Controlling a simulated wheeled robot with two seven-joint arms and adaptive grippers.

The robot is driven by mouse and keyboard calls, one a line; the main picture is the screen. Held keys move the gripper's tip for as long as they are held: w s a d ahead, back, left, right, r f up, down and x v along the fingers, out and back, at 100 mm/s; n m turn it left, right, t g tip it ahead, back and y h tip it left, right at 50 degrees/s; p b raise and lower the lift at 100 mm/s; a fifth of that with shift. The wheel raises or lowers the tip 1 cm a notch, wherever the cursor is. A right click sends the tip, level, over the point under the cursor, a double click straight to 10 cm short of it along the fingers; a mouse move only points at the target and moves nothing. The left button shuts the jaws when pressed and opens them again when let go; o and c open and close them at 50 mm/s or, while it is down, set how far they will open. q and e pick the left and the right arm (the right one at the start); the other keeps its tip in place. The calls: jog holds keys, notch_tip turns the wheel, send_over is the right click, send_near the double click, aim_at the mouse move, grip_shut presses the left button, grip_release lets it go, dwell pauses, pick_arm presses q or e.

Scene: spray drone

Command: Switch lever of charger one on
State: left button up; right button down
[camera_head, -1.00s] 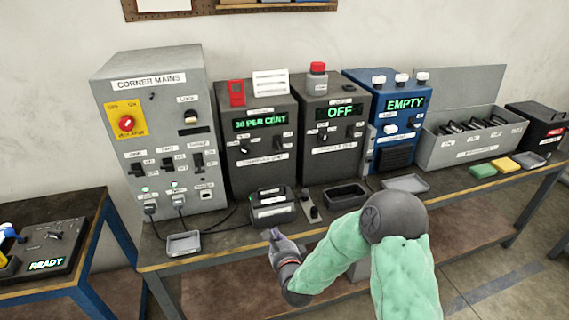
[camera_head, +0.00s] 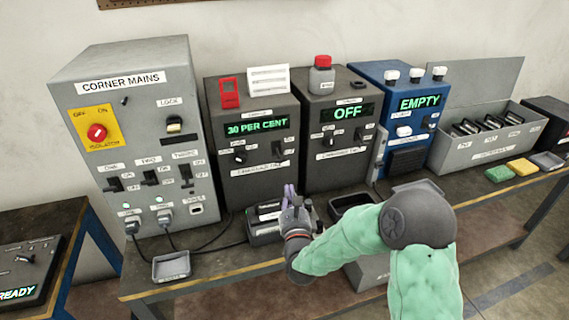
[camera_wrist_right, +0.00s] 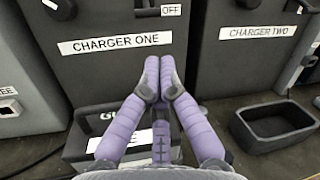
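Charger one (camera_head: 230,185) is a dark grey box whose green display reads 30 PER CENT. Its lever (camera_head: 278,148) is a small dark handle at the right of its front. In the right wrist view the lever's lower end (camera_wrist_right: 147,11) shows beside an OFF label, at the top edge; its upper part is cut off. My right gripper (camera_head: 290,190) is in front of the charger's lower front, below the lever and apart from it. In the wrist view its purple fingertips (camera_wrist_right: 160,85) are together with nothing between them. My left gripper is not in view.
A battery-like block (camera_wrist_right: 85,140) lies below my right fingers, partly hidden. Charger two (camera_head: 325,180), showing OFF, stands close on the right. The corner mains cabinet (camera_head: 90,170) stands left. An empty dark tray (camera_wrist_right: 240,130) and cables (camera_head: 215,240) are on the bench.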

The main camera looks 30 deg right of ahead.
dwell(0.3)
jog(key=b+x, duration=0.2)
jog(key=x, duration=0.8)
jog(key=shift+r, duration=0.1)
jog(key=shift+s+r+g+p, duration=0.2)
jog(key=shift+g+p, duration=0.1)
jog(key=shift+p, duration=0.35)
